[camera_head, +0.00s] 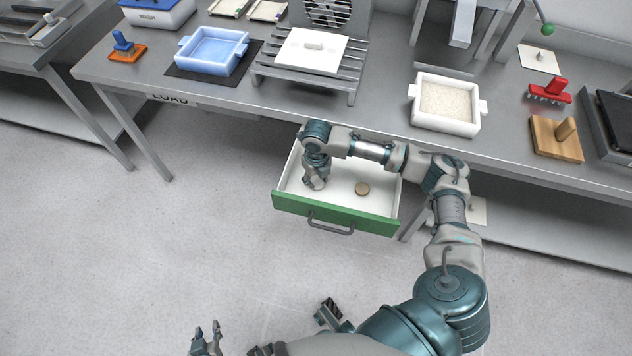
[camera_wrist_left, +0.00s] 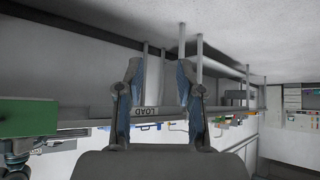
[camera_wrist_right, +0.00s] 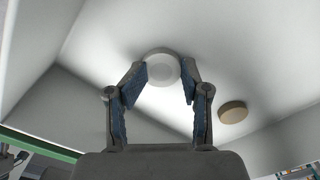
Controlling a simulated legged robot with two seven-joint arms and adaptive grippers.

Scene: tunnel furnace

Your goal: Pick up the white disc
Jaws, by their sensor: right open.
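The white disc (camera_wrist_right: 163,67) lies on the white floor of the open drawer. In the right wrist view it is just beyond and between the fingertips of my right gripper (camera_wrist_right: 164,74), which is open. I cannot tell whether they touch it. In the head view my right gripper (camera_head: 314,184) reaches down into the left part of the drawer (camera_head: 336,211), and I cannot make out the white disc there. My left gripper (camera_head: 205,340) is open and empty at the bottom left, away from the drawer; its spread fingers show in the left wrist view (camera_wrist_left: 160,72).
A tan disc (camera_head: 362,189) lies in the drawer to the right of my right gripper. The drawer has a green front and low walls. Above it, the bench holds a blue tray (camera_head: 212,50), a rack with a white slab (camera_head: 310,50) and a sand-filled white tray (camera_head: 445,127).

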